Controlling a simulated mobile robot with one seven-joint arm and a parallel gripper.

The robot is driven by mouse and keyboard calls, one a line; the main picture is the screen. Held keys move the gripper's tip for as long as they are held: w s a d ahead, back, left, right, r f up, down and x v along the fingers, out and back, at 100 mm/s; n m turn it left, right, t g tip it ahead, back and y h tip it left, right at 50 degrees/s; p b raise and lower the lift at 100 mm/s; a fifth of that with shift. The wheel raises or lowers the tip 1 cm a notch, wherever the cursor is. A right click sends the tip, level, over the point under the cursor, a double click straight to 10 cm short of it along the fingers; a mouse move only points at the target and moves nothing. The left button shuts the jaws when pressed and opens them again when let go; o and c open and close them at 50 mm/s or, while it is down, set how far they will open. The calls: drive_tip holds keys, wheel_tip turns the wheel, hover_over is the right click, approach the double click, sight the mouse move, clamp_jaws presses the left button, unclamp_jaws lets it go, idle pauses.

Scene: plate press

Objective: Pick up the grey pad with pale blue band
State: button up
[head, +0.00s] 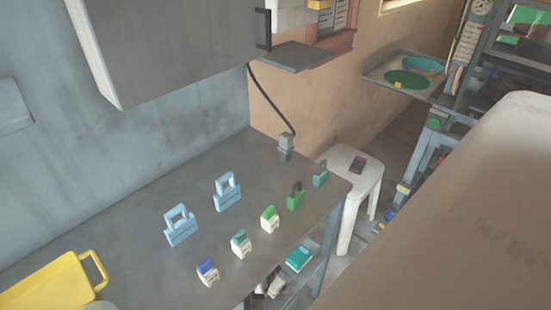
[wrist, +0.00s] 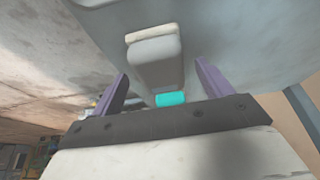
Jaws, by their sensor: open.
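I cannot make out for certain a grey pad with a pale blue band in either view. In the wrist view, a rounded grey block (wrist: 156,66) with a cream bar (wrist: 152,33) at its far end shows between the purple fingers of my gripper (wrist: 160,70). A bright cyan patch (wrist: 170,99) lies at its near end; I cannot tell what it belongs to. The fingers stand apart, one on each side of the block in the picture; contact cannot be judged. My gripper is not visible in the head view.
The grey bench (head: 140,235) bears two pale blue handled pieces (head: 181,228) (head: 228,192), two green ones (head: 296,196) (head: 320,174), several small white blocks (head: 241,243) and a yellow tray (head: 45,281). A grey cabinet (head: 170,40) overhangs it. A white stool (head: 345,185) stands beyond.

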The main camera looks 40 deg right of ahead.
drive_tip(key=shift+x, duration=0.9)
drive_tip(key=shift+r, duration=0.1)
drive_tip(key=shift+c, duration=0.5)
drive_tip(key=c, duration=1)
drive_tip(key=shift+o, duration=0.2)
drive_tip(key=shift+r, duration=0.15)
